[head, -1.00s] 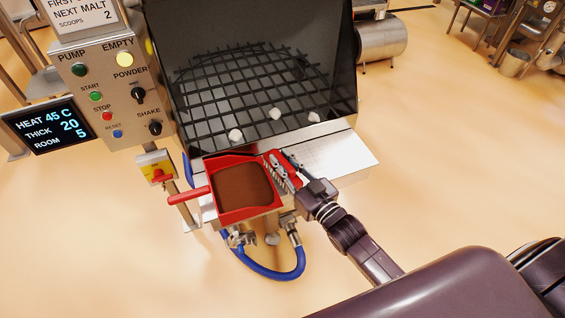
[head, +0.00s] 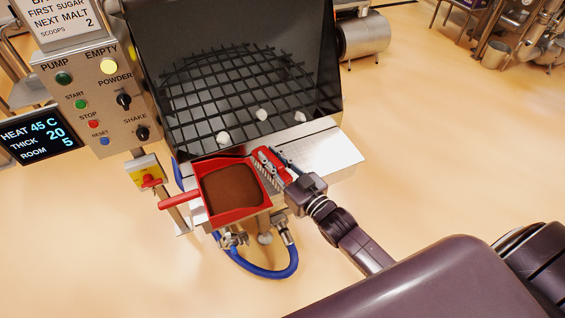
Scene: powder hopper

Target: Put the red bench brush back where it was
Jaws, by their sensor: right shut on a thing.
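The red bench brush (head: 270,157) is at the front steel ledge of the hopper, just right of the red scoop. Its pale bristles face the scoop side. My right gripper (head: 279,168) reaches in from the lower right and is shut on the brush. Its fingers and wrist cover part of the brush. I cannot tell whether the brush touches the ledge or is just above it. My left gripper is not in view.
A red scoop (head: 197,180) full of brown powder sits close left of the brush. The steel ledge (head: 335,153) is bare to the right. Several white lumps lie by the black grid (head: 230,95). A control panel (head: 85,110) stands at left; a blue hose (head: 262,273) hangs below.

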